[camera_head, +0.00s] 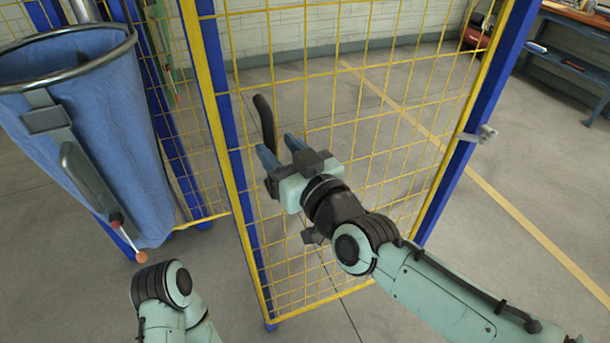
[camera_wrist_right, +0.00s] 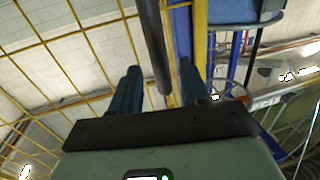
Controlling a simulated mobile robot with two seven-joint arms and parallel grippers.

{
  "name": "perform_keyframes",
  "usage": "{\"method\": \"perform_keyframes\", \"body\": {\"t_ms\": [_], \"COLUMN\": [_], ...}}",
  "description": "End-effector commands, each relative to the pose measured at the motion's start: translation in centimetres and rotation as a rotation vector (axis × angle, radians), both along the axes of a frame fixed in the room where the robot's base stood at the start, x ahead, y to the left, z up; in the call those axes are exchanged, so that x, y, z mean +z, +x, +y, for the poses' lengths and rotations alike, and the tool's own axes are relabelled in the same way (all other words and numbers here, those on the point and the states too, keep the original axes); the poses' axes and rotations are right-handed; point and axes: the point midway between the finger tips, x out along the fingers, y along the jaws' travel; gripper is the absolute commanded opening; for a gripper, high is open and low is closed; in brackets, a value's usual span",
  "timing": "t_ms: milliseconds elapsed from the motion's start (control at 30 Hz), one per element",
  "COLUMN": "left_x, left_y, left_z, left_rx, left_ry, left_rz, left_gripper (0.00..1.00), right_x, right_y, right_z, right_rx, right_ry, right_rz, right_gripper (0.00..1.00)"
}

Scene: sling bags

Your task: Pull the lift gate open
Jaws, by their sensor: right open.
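The lift gate (camera_head: 355,160) is a yellow wire-mesh panel with blue and yellow upright edges. Its dark curved handle (camera_head: 265,122) stands near the panel's left edge. My right gripper (camera_head: 281,149) is at the handle with its blue fingers apart. In the right wrist view the dark handle bar (camera_wrist_right: 153,45) reaches down between the two open fingers of the right gripper (camera_wrist_right: 160,85). Whether a finger touches the bar I cannot tell. My left arm shows at the bottom left in the head view, but its gripper is not in view.
A blue sling bag (camera_head: 95,125) hangs from a grey metal ring at the left, close to the gate's left edge. A grey metal fitting (camera_head: 484,133) sticks out from the right blue post. A blue workbench (camera_head: 570,65) stands at the back right. Open floor lies to the right.

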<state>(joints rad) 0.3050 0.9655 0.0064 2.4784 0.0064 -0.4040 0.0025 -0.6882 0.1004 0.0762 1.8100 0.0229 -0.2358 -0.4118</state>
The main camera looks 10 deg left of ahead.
Motion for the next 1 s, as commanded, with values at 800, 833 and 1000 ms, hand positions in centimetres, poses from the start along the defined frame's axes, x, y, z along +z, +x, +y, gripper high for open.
{"method": "perform_keyframes", "body": {"t_ms": [800,833,1000], "left_x": [-1.2,-1.2,-1.2], "left_y": [0.5,0.5,0.5], "left_z": [0.0,0.0,0.0], "left_rx": [0.004,0.004,0.004], "left_ry": [0.002,0.002,0.002], "left_rz": [-0.019,-0.019,-0.019], "left_gripper": [0.0,0.0,0.0], "right_x": [-0.1,-0.1,-0.1], "right_y": [-6.7,-6.7,-6.7], "right_z": [-6.2,-6.2,-6.1], "right_rx": [0.0,0.0,0.0], "right_ry": [-0.001,-0.001,-0.001], "right_rz": [0.001,0.001,0.001], "right_gripper": [0.46,0.46,0.46]}}
